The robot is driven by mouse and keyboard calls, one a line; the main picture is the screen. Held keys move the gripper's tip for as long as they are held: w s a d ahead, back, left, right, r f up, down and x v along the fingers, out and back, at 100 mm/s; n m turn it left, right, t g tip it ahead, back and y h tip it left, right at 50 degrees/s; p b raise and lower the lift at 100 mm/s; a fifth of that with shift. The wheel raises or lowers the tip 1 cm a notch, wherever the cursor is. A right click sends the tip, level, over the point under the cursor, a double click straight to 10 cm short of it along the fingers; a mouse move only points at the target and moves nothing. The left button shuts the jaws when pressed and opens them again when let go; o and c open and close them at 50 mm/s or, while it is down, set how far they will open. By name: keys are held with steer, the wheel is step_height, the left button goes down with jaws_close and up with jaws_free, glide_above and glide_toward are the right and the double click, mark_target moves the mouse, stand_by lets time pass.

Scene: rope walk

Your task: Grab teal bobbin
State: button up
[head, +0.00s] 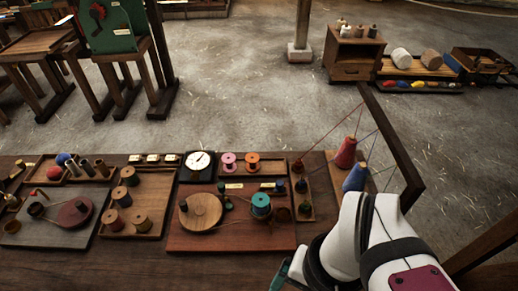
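The teal bobbin (261,201) stands upright on the reddish-brown board (225,241), right of a round wooden wheel (201,211). It has teal at the top and bluish thread below. My gripper (281,276) is at the bottom edge of the head view, below and a little right of the bobbin and apart from it. Only a teal-coloured part of it shows, and the rest is cut off by the frame or hidden by my white arm. Whether its fingers are open cannot be seen.
A pink spool (229,161) and an orange spool (253,161) stand behind the bobbin. A dark brown cup (282,214) is close on its right. Red (346,152) and blue (354,178) cones with strung threads stand farther right. The table front (150,270) is clear.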

steer(key=w+r+n, duration=0.2)
steer(key=w+n, duration=0.3)
steer(key=w, duration=0.6)
steer(key=n+t+h, duration=0.1)
steer(key=n, duration=0.6)
glide_toward(261, 200)
steer(key=f, duration=0.9)
steer(key=shift+w+a+f, duration=0.3)
steer(key=shift+a+f, duration=0.05)
steer(key=shift+f, duration=0.05)
steer(key=c, duration=1.3)
